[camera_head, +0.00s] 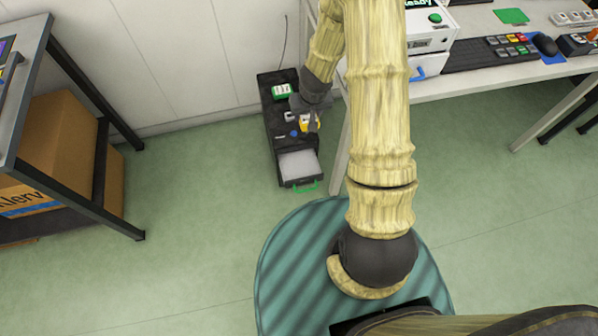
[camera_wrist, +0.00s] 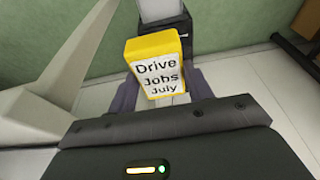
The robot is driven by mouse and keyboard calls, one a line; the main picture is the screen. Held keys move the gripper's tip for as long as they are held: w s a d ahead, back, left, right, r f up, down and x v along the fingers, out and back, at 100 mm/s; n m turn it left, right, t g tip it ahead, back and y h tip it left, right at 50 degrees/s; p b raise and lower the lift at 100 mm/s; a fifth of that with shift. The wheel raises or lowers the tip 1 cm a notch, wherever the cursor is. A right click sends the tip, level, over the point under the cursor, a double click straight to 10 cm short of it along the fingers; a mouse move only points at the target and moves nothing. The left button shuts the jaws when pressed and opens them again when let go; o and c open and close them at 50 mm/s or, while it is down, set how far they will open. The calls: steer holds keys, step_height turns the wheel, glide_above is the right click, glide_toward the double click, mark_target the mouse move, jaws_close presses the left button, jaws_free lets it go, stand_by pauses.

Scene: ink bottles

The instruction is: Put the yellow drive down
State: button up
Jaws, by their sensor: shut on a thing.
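The yellow drive (camera_wrist: 157,48) has a white label reading "Drive Jobs July". My gripper (camera_wrist: 160,88) is shut on it, with one dark finger on each side in the wrist view. In the head view the yellow drive (camera_head: 310,124) shows small, at my gripper (camera_head: 306,118), over the black unit (camera_head: 271,118) on the floor. My gripper partly covers the unit's middle. I cannot tell whether the drive touches the unit.
The unit has a pale tray (camera_head: 298,164) with a green handle (camera_head: 306,188) at its near end. A green-and-white item (camera_head: 282,91) sits on its far end. A white desk (camera_head: 480,78) stands to the right, a cardboard box (camera_head: 75,150) to the left. Green floor (camera_head: 200,220) between is clear.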

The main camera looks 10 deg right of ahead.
steer(key=s+d+b+x, duration=0.1)
steer(key=b+x, duration=1)
steer(key=b, duration=0.1)
steer(key=s+d+f+b+x, duration=0.1)
steer(key=s+b+x, duration=0.1)
steer(key=b+x, duration=0.9)
steer(key=shift+s+f+b, duration=0.2)
steer(key=shift+b, duration=0.55)
step_height(320, 180, down, 14)
steer(key=b, duration=0.9)
steer(key=shift+w+a+r, duration=0.1)
steer(key=shift+w+a, duration=0.05)
steer(key=shift+a, duration=0.1)
